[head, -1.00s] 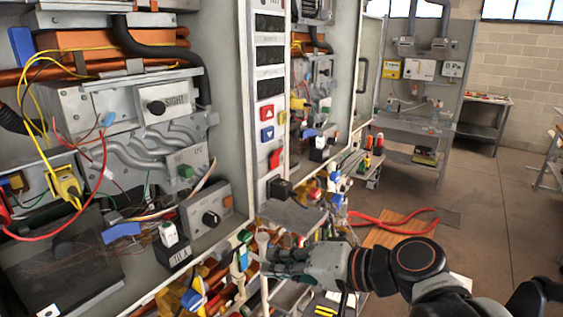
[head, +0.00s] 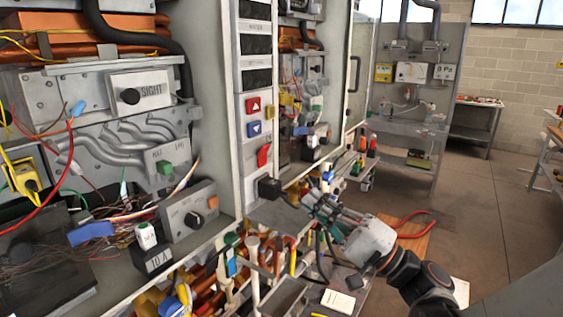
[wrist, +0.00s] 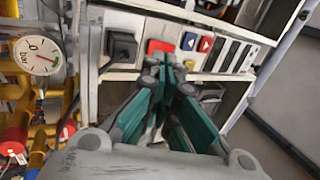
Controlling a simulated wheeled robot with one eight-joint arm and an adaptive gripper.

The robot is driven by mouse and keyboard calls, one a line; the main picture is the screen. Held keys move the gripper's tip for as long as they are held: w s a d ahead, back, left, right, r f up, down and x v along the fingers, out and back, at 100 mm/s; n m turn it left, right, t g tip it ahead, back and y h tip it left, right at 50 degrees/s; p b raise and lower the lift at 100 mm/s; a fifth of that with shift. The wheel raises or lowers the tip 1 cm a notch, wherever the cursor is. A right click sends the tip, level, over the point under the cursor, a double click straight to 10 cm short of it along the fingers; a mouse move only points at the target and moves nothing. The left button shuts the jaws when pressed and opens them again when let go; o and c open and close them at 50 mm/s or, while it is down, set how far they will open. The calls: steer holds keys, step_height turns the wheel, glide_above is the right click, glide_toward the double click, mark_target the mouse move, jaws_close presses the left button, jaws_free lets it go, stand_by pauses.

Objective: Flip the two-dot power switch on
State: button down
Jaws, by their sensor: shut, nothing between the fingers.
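A red rocker switch (head: 264,155) sits on the white control strip, below a red up button and a blue down button. It also shows in the wrist view (wrist: 160,46), just beyond my fingertips. I cannot make out dots on it. A white switch with a green top (head: 147,236) stands on the block marked 10 A. No dots are readable there either. My gripper (head: 310,200) is shut and empty, low and to the right of the red rocker in the head view. In the wrist view my gripper (wrist: 168,68) points at the strip, its tips partly overlapping the rocker's lower edge.
A black plug (head: 268,188) sticks out of the strip beside the rocker. A pressure gauge (wrist: 38,56) and yellow pipes are at left in the wrist view. A grey knob box (head: 188,212) juts out at left. Open floor (head: 470,200) lies to the right.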

mark_target(264, 156)
steer(key=d, duration=0.1)
steer(key=d+t, duration=0.1)
steer(key=d, duration=0.1)
steer(key=shift+w+f+m, duration=0.15)
steer(key=shift+w+m, duration=0.1)
steer(key=shift+m, duration=0.15)
steer(key=shift+y, duration=0.3)
steer(key=b+x, duration=0.1)
steer(key=x, duration=1.3)
steer(key=shift+f, duration=0.1)
steer(key=shift+w, duration=0.1)
steer(key=shift+r+p, duration=0.2)
steer(key=shift+p, duration=0.1)
steer(key=shift+w+a+r+h+p, duration=0.25)
steer(key=shift+r+h+p, duration=0.25)
steer(key=shift+p, duration=0.5)
steer(key=shift+f+g, duration=0.25)
steer(key=shift+g, duration=0.05)
